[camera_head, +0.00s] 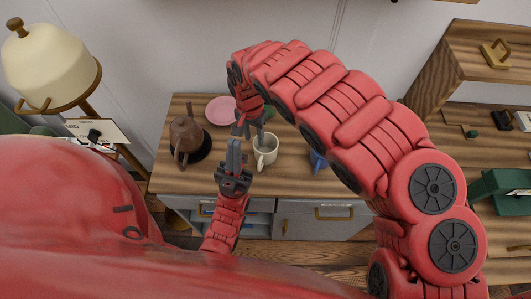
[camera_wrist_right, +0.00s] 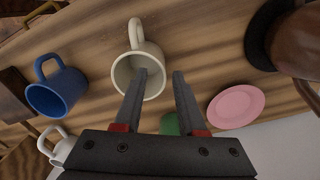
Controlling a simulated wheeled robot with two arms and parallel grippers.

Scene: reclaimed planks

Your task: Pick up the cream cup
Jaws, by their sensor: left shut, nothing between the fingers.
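The cream cup (camera_head: 265,151) stands on the wooden cabinet top (camera_head: 300,186), its handle towards the front. It also shows in the right wrist view (camera_wrist_right: 133,68), with its opening facing the camera. My right gripper (camera_head: 250,130) reaches down from above, just behind and left of the cup. In the right wrist view its fingers (camera_wrist_right: 160,74) are apart, and the left fingertip overlaps the cup's opening. I cannot tell whether it touches. My left gripper (camera_head: 234,147) is shut and empty, pointing up just left of the cup.
A pink plate (camera_head: 220,110) and a brown pot (camera_head: 186,135) are at the left. A blue cup (camera_head: 317,160) stands to the right, partly behind my right arm. It shows fully in the right wrist view (camera_wrist_right: 57,92), near a white cup (camera_wrist_right: 62,147). A green object (camera_wrist_right: 169,124) is partly hidden.

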